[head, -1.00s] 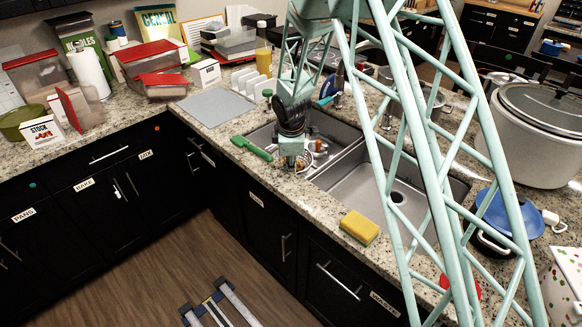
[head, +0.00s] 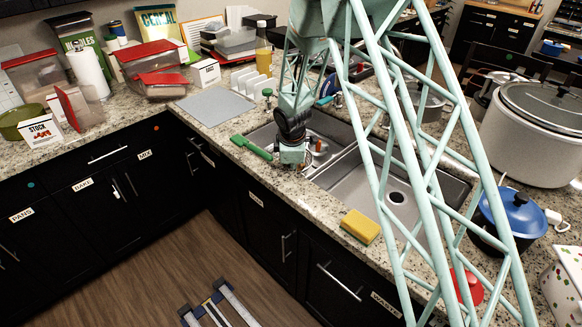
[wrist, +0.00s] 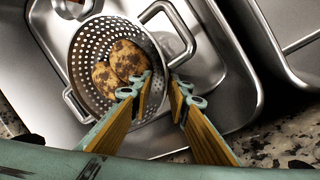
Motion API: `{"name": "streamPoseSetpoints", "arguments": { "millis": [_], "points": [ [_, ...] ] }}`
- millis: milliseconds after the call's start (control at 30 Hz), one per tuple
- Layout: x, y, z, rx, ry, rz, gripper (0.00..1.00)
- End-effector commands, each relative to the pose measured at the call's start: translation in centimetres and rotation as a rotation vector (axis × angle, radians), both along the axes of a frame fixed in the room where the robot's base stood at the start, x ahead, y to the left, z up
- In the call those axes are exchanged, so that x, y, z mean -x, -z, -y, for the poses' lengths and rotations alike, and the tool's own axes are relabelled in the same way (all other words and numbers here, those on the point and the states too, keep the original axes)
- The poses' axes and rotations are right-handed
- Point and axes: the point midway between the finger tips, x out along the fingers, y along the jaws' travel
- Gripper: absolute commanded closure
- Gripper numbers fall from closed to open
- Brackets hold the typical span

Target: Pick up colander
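The colander (wrist: 88,55) is a perforated metal bowl with wire loop handles, seen in the wrist view inside the sink basin (wrist: 215,60). Two brown, dark-spotted lumps, perhaps potatoes (wrist: 125,60), lie in it. One loop handle (wrist: 188,40) rises at its upper right, another is at its lower left. My gripper (wrist: 160,92) is open and empty, its fingers apart over the colander's lower right side. The left fingertip overlaps the bowl; the right one is just outside it. In the head view my gripper (head: 291,164) is at the left basin's near edge and mostly hides the colander.
A green-handled tool (head: 252,147) lies on the counter left of the sink. A yellow sponge (head: 360,226) lies at the front edge. The right basin (head: 385,185) looks empty. A blue-lidded pot (head: 515,212) and a large white cooker (head: 535,135) stand at right.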

Motion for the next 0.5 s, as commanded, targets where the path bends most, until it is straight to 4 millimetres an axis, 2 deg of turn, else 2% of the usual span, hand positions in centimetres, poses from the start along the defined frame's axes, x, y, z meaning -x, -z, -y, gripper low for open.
{"name": "streamPoseSetpoints", "arguments": {
  "millis": [367,500],
  "points": [
    [-0.01,-0.03,0.00,0.000,0.000,0.000,0.83],
    [-0.02,-0.05,0.00,0.000,0.000,0.000,0.93]
  ]
}}
